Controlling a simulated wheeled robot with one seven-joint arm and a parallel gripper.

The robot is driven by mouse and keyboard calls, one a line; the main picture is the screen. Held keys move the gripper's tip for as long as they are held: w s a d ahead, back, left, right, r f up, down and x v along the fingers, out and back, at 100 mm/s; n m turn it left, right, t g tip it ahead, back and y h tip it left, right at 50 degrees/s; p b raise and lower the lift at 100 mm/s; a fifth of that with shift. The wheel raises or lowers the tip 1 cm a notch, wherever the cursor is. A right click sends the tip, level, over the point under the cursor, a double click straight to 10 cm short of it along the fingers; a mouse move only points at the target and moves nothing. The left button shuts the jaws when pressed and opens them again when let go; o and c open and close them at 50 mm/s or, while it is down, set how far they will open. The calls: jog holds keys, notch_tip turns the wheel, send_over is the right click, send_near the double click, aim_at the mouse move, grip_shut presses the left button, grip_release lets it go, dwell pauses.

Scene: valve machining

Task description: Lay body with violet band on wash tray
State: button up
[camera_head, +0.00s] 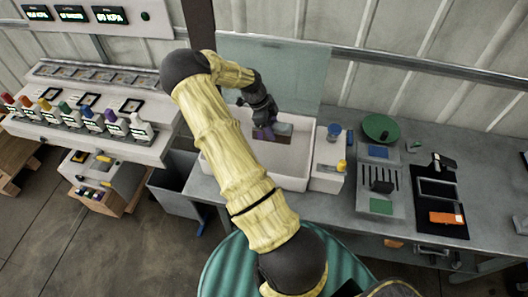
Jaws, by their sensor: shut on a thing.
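The wash tray (288,180) is a white, deep, rectangular basin on the bench, right of centre. My arm crosses in front of its left part. My gripper (266,125) is over the tray's inside, at the back, pointing down. It is shut on the body with the violet band (263,134), a small piece showing violet by the fingers. The arm and fingers hide part of it. I cannot tell whether the body touches the tray floor. A brownish and grey patch (284,135) shows beside the fingers.
A white block with a blue-topped container (334,132) and a yellow-topped bottle (341,165) adjoins the tray's right. A green round dish (381,128) and a black mat (440,200) lie farther right. Several coloured-cap bottles (92,120) stand left. A translucent panel (280,75) rises behind the tray.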

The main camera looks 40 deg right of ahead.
aim_at(271, 152)
jog(key=shift+w+f, duration=0.25)
jog(key=shift+w, duration=0.1)
jog(key=shift+s+r, duration=0.1)
jog(key=shift+s, duration=0.05)
jog(key=shift+f+p, duration=0.3)
jog(key=shift+f, duration=0.25)
jog(key=f, duration=0.1)
jog(key=f+p, duration=0.1)
jog(key=f, duration=0.1)
jog(key=shift+d+f, duration=0.25)
jog(key=shift+f, duration=0.1)
jog(key=shift+f+p, duration=0.35)
jog(key=shift+f, duration=0.05)
jog(key=shift+a+f, duration=0.2)
jog(key=shift+a, duration=0.1)
jog(key=shift+d+f, duration=0.1)
jog(key=shift+f, duration=0.35)
jog(key=shift+f+p, duration=0.8)
jog(key=shift+f, duration=0.8)
